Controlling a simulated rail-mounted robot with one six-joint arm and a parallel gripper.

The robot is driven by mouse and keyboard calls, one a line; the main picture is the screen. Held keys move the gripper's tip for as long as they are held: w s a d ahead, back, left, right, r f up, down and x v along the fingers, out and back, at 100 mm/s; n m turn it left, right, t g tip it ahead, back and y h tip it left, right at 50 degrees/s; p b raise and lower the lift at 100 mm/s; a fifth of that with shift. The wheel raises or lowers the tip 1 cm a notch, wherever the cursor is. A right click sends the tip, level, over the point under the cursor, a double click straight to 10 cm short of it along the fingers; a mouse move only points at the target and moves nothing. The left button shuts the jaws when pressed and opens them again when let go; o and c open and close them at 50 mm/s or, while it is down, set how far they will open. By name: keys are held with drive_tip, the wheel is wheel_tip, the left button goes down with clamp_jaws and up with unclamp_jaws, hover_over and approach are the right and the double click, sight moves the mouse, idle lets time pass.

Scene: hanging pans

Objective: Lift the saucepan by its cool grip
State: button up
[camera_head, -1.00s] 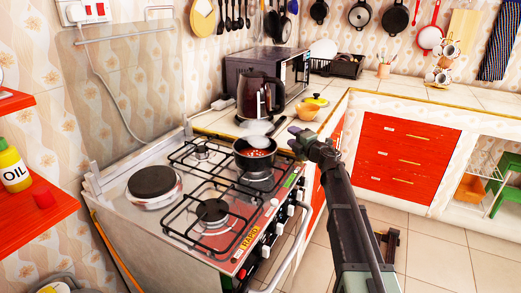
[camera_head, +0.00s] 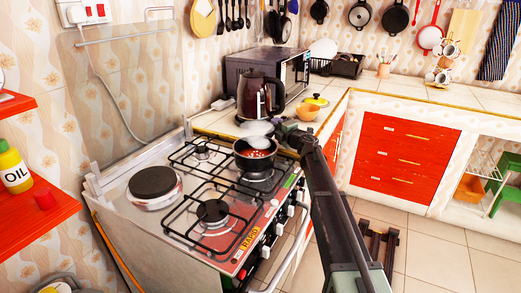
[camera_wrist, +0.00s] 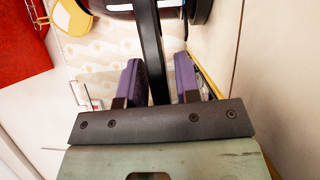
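The small dark saucepan (camera_head: 256,154) with red contents sits on the back right burner of the stove in the head view. Pale steam hangs over it. My gripper (camera_head: 276,124) is just beyond the pan's right rim, by the kettle, and covers most of the grip there. In the wrist view my gripper (camera_wrist: 159,82) has its two purple fingers apart. A dark straight bar, which looks like the saucepan grip (camera_wrist: 152,50), shows between them with gaps on both sides. Whether the fingers are level with the bar or short of it, I cannot tell.
The dark kettle (camera_head: 260,97) stands close behind the pan, with the microwave (camera_head: 240,68) behind it. The stove's other burners (camera_head: 212,211) are empty.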

clamp_jaws()
drive_tip(key=shift+r, duration=0.15)
